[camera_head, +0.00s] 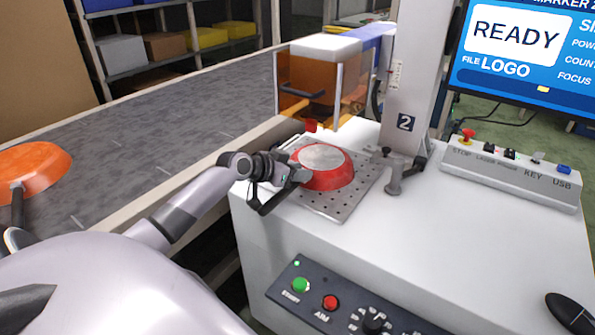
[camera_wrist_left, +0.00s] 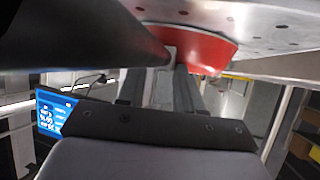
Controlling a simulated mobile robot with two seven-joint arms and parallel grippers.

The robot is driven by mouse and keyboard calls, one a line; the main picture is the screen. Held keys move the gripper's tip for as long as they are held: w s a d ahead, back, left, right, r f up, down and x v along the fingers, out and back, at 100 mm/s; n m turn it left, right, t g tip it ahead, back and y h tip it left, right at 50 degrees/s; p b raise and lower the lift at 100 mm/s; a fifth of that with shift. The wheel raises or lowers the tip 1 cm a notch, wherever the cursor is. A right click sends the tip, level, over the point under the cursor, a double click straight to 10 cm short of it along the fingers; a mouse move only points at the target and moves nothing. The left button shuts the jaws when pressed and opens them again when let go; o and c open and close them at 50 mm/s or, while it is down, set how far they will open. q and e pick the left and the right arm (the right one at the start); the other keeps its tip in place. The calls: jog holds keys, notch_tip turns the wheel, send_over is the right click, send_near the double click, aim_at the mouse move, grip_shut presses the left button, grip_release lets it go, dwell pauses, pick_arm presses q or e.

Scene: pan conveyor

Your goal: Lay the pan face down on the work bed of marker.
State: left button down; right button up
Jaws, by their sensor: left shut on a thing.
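The red pan (camera_head: 335,178) is face down, with its pale grey base up, over the perforated work bed (camera_head: 340,208) of marker 2. It appears to rest on the bed. My left gripper (camera_head: 297,176) is at the pan's left side, shut on its handle; the gripper hides most of the handle in the head view. In the left wrist view the red pan wall (camera_wrist_left: 205,48) lies against the work bed (camera_wrist_left: 270,22), with the dark handle (camera_wrist_left: 95,32) running to the upper left. My right gripper is not in view.
The marker's column (camera_head: 412,90) stands just behind the bed, with a clamp knob (camera_head: 393,180) at its foot. A control box (camera_head: 510,168) and a screen reading READY (camera_head: 515,40) are at the right. An orange pan (camera_head: 35,165) lies on the conveyor (camera_head: 150,130) at the left.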

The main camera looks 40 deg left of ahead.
pick_arm(q)
jog(key=shift+f, duration=0.15)
jog(key=c, duration=0.7)
grip_release()
jog(key=shift+o, duration=0.2)
jog(key=shift+f, duration=0.15)
jog(key=shift+s+a+r, duration=0.1)
jog(key=shift+s+r, duration=0.15)
jog(key=shift+s, duration=0.15)
jog(key=v, duration=0.5)
jog(key=shift+s+r, duration=0.45)
jog(key=shift+s, duration=0.1)
